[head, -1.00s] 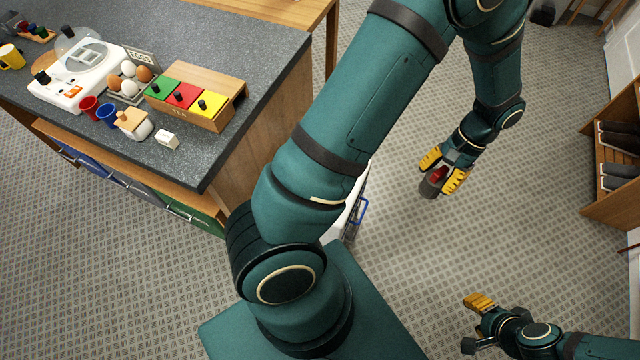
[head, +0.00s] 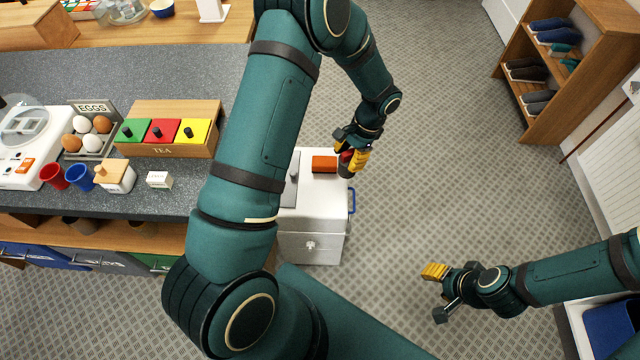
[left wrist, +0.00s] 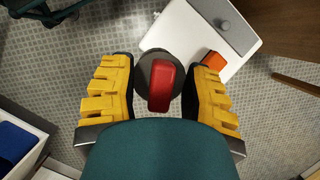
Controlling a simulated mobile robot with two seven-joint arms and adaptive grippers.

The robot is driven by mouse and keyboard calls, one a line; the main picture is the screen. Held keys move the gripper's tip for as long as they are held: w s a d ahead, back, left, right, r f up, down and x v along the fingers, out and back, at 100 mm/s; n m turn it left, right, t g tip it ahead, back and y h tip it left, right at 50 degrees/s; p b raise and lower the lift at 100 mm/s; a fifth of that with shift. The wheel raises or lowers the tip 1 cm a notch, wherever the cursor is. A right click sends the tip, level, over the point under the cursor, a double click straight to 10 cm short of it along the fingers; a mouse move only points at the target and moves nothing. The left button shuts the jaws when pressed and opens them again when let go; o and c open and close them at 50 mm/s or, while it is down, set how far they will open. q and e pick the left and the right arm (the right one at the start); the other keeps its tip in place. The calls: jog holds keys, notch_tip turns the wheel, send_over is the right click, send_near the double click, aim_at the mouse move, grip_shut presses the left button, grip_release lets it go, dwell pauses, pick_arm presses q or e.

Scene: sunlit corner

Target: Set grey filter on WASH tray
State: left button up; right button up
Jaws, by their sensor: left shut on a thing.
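My left gripper (head: 352,158) is shut on a dark grey round piece with a red grip on top, which I take as the grey filter (head: 346,171). In the left wrist view the filter (left wrist: 142,72) sits between the yellow fingers (left wrist: 157,98), its red part facing the camera. In the head view the filter is held near the right edge of a white cabinet (head: 313,225). A grey slab (head: 290,190) lies on the cabinet top, partly hidden by my arm. No WASH label is readable. My right gripper (head: 437,292) is open and empty over the floor.
An orange-red block (head: 324,164) lies on the cabinet, and a blue handle (head: 351,201) sticks out from its side. The grey counter (head: 150,203) at left holds TEA boxes (head: 168,150), eggs and cups. A shoe shelf (head: 545,120) stands at right. The floor between is clear.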

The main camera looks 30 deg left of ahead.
pick_arm(q)
jog(key=w+a+f+m+t+y+b, duration=0.1)
jog(key=w+a+f+m+b, duration=0.25)
jog(key=a+f+m, duration=0.45)
jog(key=n, duration=0.2)
send_over(332, 187)
notch_tip(332, 187, down, 9)
jog(key=shift+f+y+b, duration=0.3)
jog(key=shift+f+b, duration=0.25)
jog(key=shift+f, duration=1.4)
jog(key=shift+r, duration=0.1)
pick_arm(e)
jog(key=f, duration=0.5)
jog(key=shift+s+a+f, duration=0.15)
jog(key=shift+s+f, duration=0.05)
jog(key=shift+s, duration=0.2)
jog(key=shift+f, duration=0.1)
pick_arm(q)
jog(key=shift+f, duration=0.25)
jog(key=o, duration=1)
jog(key=shift+r, duration=0.1)
